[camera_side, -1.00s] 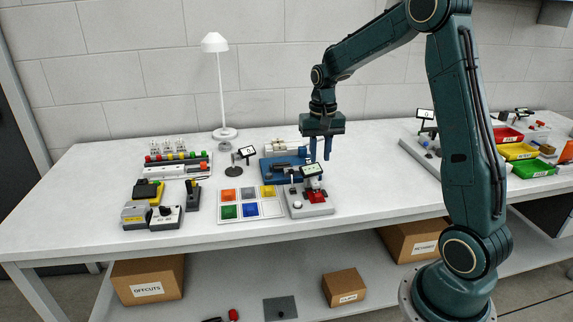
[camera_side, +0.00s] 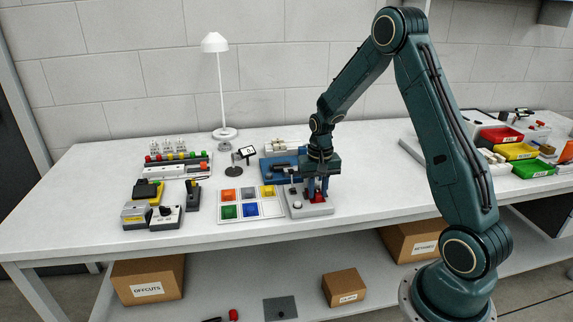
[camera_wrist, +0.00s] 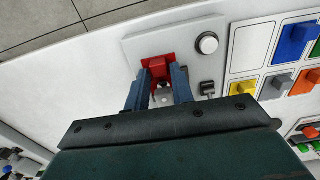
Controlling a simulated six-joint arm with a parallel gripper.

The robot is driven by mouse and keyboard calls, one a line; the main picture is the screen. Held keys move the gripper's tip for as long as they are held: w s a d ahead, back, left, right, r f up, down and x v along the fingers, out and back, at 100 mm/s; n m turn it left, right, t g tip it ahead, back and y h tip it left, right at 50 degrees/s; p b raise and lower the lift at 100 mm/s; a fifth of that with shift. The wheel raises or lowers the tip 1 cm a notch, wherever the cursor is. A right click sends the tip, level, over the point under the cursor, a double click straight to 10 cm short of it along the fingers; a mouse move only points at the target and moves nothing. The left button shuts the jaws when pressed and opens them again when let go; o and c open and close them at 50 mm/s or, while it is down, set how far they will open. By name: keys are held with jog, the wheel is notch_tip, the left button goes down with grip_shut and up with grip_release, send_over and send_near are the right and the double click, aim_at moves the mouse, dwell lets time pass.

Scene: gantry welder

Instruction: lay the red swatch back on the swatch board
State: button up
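The red swatch (camera_wrist: 157,66) sits on a pale grey instrument (camera_wrist: 187,44) with a round knob; in the side view the swatch (camera_side: 317,198) is partly hidden by my fingers. My gripper (camera_wrist: 160,72) points down at it, with the fingertips apart on either side of the swatch's raised middle; contact is not clear. In the side view my gripper (camera_side: 318,192) is low over the instrument. The white swatch board (camera_side: 223,200) lies just left, holding orange, grey, yellow, green and blue swatches. Its front right cell (camera_side: 270,208) is bare white.
A blue fixture (camera_side: 275,172) stands behind the instrument. A small display on a stand (camera_side: 243,153) and a white lamp (camera_side: 222,90) are farther back. Boxes with switches (camera_side: 152,213) stand left of the board. Coloured bins (camera_side: 515,151) are far right. Table right of the instrument is clear.

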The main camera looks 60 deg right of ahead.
jog(key=shift+f, duration=0.3)
grip_shut()
jog(key=shift+s+a, duration=0.1)
jog(key=shift+s+a+r, duration=0.15)
jog(key=shift+s+a, duration=2.3)
jog(key=shift+r, duration=0.15)
notch_tip(320, 180, up, 6)
dwell(1.4)
